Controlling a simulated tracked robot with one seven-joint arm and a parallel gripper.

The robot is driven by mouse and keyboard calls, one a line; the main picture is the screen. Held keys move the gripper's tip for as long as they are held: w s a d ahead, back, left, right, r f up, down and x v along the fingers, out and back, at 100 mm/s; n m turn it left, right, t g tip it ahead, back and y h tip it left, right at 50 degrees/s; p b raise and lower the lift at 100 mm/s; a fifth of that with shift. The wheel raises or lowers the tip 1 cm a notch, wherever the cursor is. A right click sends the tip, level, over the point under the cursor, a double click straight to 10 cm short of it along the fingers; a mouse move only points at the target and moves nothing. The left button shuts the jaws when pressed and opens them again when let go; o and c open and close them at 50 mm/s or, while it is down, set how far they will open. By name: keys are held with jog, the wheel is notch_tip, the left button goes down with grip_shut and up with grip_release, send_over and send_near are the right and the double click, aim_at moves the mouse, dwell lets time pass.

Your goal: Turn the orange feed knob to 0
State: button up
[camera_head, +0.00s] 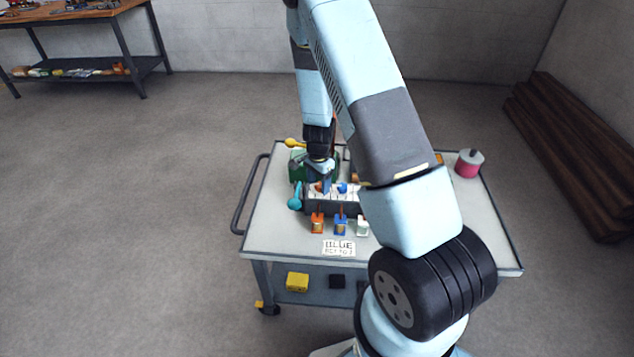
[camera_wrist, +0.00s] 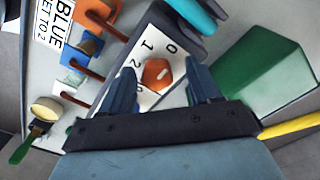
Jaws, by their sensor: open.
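The orange feed knob (camera_wrist: 157,76) sits on a white dial plate (camera_wrist: 172,72) marked 0, 1 and 2 in the wrist view. A short pale mark on the knob slants toward the upper right; I cannot tell exactly which number it meets. My gripper (camera_wrist: 161,68) is open, with one finger on each side of the knob and visible gaps between. In the head view my gripper (camera_head: 323,178) is over the left end of the dial box, partly covering the orange knob (camera_head: 318,187). A blue knob (camera_head: 342,187) is just to its right.
Orange (camera_head: 317,223), blue (camera_head: 340,225) and white (camera_head: 362,228) blocks with rods stand before the dial box. A card (camera_head: 339,247) lies in front. A teal handle (camera_head: 295,197) and a green box (camera_wrist: 262,66) are close to the gripper. A red canister (camera_head: 468,164) stands at right.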

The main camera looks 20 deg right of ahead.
aim_at(318, 184)
jog(key=shift+r, duration=0.1)
notch_tip(318, 184, up, 14)
jog(key=shift+f, duration=0.25)
dwell(0.5)
jog(key=shift+r, duration=0.1)
